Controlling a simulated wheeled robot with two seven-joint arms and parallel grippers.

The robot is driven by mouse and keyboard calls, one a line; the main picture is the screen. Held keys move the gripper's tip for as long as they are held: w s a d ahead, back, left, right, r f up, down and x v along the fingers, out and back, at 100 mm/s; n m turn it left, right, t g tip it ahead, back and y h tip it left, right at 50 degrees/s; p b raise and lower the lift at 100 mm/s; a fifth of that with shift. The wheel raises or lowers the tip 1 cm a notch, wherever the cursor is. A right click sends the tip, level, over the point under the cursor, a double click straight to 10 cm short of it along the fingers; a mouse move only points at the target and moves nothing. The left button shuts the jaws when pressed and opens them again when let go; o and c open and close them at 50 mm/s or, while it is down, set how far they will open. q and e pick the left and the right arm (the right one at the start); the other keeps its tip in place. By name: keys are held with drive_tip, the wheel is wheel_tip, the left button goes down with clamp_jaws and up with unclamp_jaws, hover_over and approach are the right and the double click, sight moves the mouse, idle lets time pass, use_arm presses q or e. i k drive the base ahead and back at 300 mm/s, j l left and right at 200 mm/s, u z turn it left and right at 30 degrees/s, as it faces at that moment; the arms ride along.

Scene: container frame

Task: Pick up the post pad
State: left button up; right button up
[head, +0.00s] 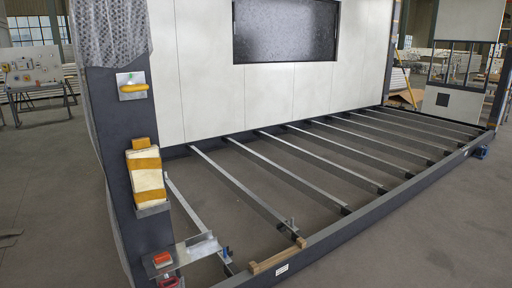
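A cream pad with orange-yellow bands (147,180), which looks like the post pad, is against the dark corner post (115,215) at the left. It is upright and its lower end meets a small grey ledge (152,209) on the post. Neither of my grippers is in the head view.
A metal plate with a yellow handle (134,91) is on the post above the pad. A grey shelf (180,257) with a red-orange item (162,259) juts out below. A wooden block (277,256) lies on the frame's front rail (350,220). Floor left of the post is clear.

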sight(143, 161)
drive_tip(key=i+l+u, duration=0.1)
drive_tip(key=u, duration=0.3)
drive_tip(key=i+l+u, duration=0.2)
drive_tip(key=u, duration=0.25)
drive_tip(key=i+l+u, duration=0.1)
drive_tip(key=l, duration=0.2)
drive_tip(key=i+l+u, duration=0.15)
drive_tip(key=l, duration=0.2)
drive_tip(key=i+l+u, duration=0.1)
drive_tip(key=l, duration=0.25)
drive_tip(key=i+l+u, duration=0.1)
drive_tip(key=l, duration=0.3)
drive_tip(key=i+l, duration=0.15)
drive_tip(key=l, duration=0.2)
drive_tip(key=i+l, duration=0.1)
drive_tip(key=l, duration=0.25)
drive_tip(key=i+l, duration=0.15)
drive_tip(key=l, duration=0.2)
drive_tip(key=i+l, duration=0.15)
drive_tip(key=l, duration=0.2)
